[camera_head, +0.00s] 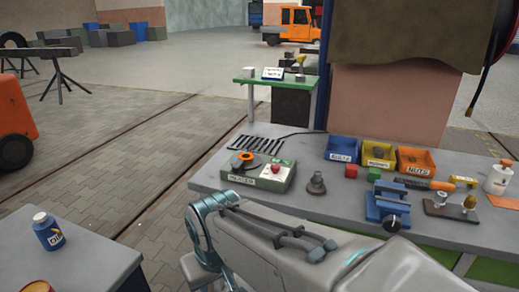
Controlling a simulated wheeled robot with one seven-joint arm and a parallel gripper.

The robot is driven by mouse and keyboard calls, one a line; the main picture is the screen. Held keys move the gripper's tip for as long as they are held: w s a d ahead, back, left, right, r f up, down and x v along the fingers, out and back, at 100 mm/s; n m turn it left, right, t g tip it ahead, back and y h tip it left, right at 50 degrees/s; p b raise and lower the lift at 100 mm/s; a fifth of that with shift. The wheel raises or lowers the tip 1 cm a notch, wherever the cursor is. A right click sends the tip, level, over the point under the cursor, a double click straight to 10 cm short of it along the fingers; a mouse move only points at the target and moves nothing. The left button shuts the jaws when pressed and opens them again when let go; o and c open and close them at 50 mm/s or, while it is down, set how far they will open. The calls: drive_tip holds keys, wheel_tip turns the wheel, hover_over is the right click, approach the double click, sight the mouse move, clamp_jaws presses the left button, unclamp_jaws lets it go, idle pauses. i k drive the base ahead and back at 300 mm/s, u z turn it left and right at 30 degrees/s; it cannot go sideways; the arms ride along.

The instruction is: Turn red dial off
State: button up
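A red dial (275,169) sits on the right part of a grey-green box (248,182) on the workbench. The dial looks small and round; its setting cannot be read from here. An orange and black disc (245,161) sits on the same box, left of the dial. A label on the box's front is too small to read surely. My arm crosses the lower middle of the view, in front of the box and below it in the picture. No gripper fingers show, so I cannot see whether they are open or shut.
The grey workbench (219,178) also holds a dark metal part (316,183), blue (343,148), yellow (379,152) and orange (416,160) bins, and a blue vise (386,203). A nearer table (85,262) with a blue bottle (47,232) stands at the left. Paved floor lies between.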

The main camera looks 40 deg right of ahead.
sight(275, 168)
drive_tip(key=z, duration=0.9)
drive_tip(key=i, duration=1.05)
drive_tip(key=z, duration=0.85)
